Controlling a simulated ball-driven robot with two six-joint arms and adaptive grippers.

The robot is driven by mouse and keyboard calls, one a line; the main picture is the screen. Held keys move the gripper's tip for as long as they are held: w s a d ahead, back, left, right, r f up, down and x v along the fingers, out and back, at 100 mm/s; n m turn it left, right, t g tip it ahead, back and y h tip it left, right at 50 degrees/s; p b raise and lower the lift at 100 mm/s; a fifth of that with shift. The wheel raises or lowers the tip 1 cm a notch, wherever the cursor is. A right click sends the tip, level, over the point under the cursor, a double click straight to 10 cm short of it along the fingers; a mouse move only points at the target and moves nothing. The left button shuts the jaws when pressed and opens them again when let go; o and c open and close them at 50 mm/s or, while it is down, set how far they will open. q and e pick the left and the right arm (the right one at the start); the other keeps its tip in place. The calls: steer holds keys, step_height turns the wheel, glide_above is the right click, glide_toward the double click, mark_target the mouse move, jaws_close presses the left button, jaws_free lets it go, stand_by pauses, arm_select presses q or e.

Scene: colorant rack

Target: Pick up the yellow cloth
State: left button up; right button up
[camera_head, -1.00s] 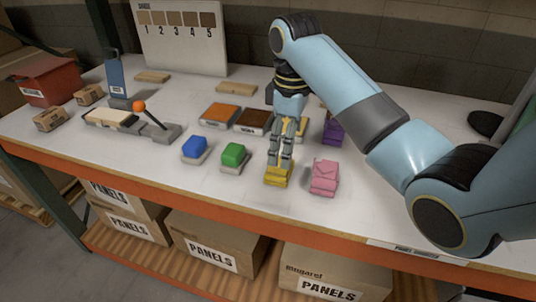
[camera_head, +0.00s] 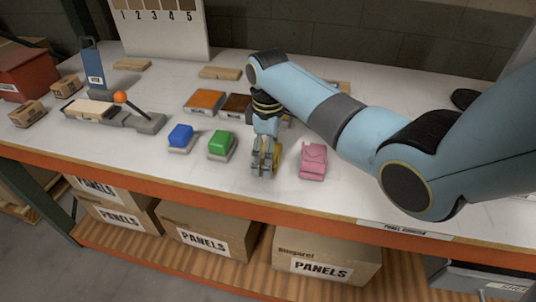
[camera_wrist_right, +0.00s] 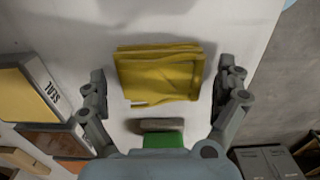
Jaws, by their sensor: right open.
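The yellow cloth (camera_wrist_right: 160,78) lies folded on the white tabletop in the right wrist view. In the head view the yellow cloth (camera_head: 276,161) is mostly hidden by my right gripper (camera_head: 264,168). My right gripper (camera_wrist_right: 161,72) is open, with one finger left and one finger right of the cloth. In the right wrist view, gaps of tabletop show between each finger and the cloth. My left gripper is not in view.
A pink cloth (camera_head: 313,160) lies just right of the gripper. Orange (camera_head: 205,101) and brown panels lie behind. The table's orange front edge (camera_head: 190,188) is close.

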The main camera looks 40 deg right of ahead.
steer(key=shift+c, duration=0.4)
steer(key=c, duration=0.9)
steer(key=shift+r, duration=0.1)
steer(key=shift+r, duration=0.55)
step_height(320, 180, up, 3)
steer(key=shift+r, duration=0.1)
steer(key=s+a+r, duration=0.4)
steer(key=s+r, duration=0.2)
steer(key=s, duration=0.5)
steer(key=shift+r+p, duration=0.3)
steer(key=shift+p, duration=0.05)
steer(key=shift+d, duration=0.1)
